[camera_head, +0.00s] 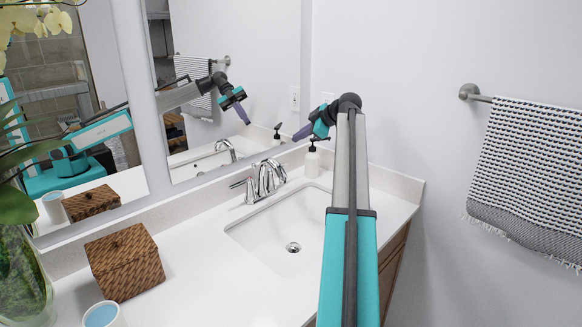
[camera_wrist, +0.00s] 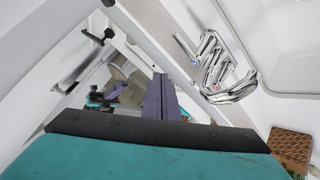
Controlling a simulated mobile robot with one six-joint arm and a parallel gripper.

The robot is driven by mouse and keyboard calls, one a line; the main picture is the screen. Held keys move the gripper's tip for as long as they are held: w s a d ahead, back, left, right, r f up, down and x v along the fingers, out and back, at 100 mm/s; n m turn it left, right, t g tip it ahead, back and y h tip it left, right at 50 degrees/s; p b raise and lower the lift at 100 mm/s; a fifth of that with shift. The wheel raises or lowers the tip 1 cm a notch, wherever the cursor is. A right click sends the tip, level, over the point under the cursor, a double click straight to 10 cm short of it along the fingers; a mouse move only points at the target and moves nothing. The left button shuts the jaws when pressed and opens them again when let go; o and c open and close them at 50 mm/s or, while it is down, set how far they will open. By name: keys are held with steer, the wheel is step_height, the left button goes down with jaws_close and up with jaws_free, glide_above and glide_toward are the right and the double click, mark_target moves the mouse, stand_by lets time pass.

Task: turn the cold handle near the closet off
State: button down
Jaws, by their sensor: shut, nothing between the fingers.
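The chrome faucet (camera_head: 263,178) stands behind the sink, with a lever handle on each side of the curved spout. The left handle (camera_head: 241,184) points left; the right handle (camera_head: 281,174) is partly behind the spout. The fingers also show in the wrist view (camera_wrist: 161,97).
A soap dispenser (camera_head: 312,161) stands near the back corner, close under my gripper. A wicker basket (camera_head: 125,262), a cup (camera_head: 103,315) and a plant (camera_head: 22,250) are at left. The mirror (camera_head: 232,70) backs the counter; the sink (camera_head: 285,235) is empty.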

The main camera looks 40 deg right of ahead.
mark_target(283, 166)
steer(key=s+a+f+m+t+h+p, duration=0.1)
steer(key=s+f+m+t+p, duration=0.1)
steer(key=s+f+m+t, duration=0.3)
steer(key=s+f+m, duration=0.3)
steer(key=s+f, duration=0.2)
steer(key=f, duration=0.1)
steer(key=shift+s+a+t+p, duration=0.2)
steer(key=shift+a+t+p, duration=0.1)
steer(key=shift+p, duration=0.05)
steer(key=shift+w, duration=0.15)
steer(key=w+p, duration=0.1)
steer(key=w, duration=0.3)
steer(key=w+f+p, duration=0.1)
steer(key=w+p, duration=0.1)
steer(key=w, duration=0.3)
steer(key=w+f+p, duration=0.1)
steer(key=w, duration=0.3)
steer(key=shift+w+f+p, duration=0.2)
steer(key=shift+w+p, duration=0.1)
